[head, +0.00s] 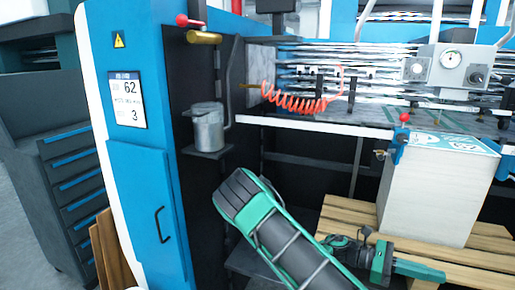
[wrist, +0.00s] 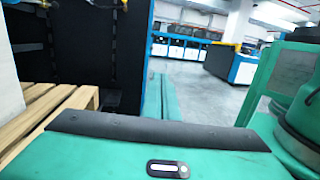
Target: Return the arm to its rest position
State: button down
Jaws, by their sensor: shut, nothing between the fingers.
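My gripper (head: 438,273) is at the lower right of the head view, low over the wooden pallet and in front of the paper stack. Its green fingers point right and lie together, with nothing seen between them. In the wrist view the closed fingers of my gripper (wrist: 160,90) reach forward past the green palm. My arm (head: 285,240), green and dark grey, stretches from the middle of the head view down to the lower right. Part of it falls below the picture's edge.
A tall white paper stack (head: 428,195) stands on the wooden pallet (head: 350,217). A blue machine cabinet (head: 150,190) is at left, with a metal jug (head: 208,127) on a small shelf. A coiled red hose (head: 300,102) hangs above. The wrist view shows open grey floor (wrist: 205,90).

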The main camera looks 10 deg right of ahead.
jog(key=s+a+f+m+t+y, duration=0.1)
jog(key=s+a+m+t+y, duration=0.4)
jog(key=m+y, duration=0.4)
jog(key=s+a+r+m+t+y, duration=0.5)
jog(key=a+r+m+t, duration=0.1)
jog(key=r, duration=0.4)
jog(key=shift+a+r+m+t, duration=0.3)
jog(key=shift+a+m+t, duration=0.1)
jog(key=shift+a+t, duration=0.5)
jog(key=shift+w, duration=0.15)
jog(key=shift+w+f, duration=0.25)
jog(key=shift+w, duration=0.25)
dwell(1.1)
